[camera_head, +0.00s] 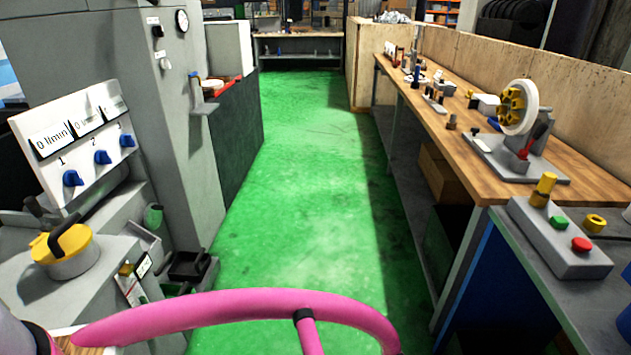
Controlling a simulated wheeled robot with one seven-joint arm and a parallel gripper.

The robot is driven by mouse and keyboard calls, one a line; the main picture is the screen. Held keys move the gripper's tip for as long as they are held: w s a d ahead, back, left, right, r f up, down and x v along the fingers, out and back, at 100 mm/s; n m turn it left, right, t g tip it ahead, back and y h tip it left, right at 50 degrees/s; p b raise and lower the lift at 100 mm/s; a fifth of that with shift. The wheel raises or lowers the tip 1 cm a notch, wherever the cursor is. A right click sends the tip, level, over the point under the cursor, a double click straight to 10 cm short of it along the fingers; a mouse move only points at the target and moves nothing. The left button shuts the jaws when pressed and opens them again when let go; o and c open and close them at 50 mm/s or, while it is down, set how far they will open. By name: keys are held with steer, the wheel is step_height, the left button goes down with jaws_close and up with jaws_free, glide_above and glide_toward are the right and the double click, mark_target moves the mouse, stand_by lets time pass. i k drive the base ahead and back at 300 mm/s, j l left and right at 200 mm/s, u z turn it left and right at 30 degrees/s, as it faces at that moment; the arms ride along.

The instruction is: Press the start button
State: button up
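A grey control box (562,252) lies on the grey bench top at the right. It carries a green button (559,223), a red button (581,244) and an upright yellow cylinder (544,187) at its far end. No label marks which one is the start button. The green button looks unobstructed. My gripper is not in view.
A pink curved bar (240,301) crosses the bottom. A wooden bench (590,196) with a wheel device (520,108) stands at the right. A grey machine with a panel of blue knobs (102,157) stands at the left. The green floor (310,180) between is clear.

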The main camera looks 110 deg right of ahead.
mark_target(559, 222)
steer(key=z, duration=5.5)
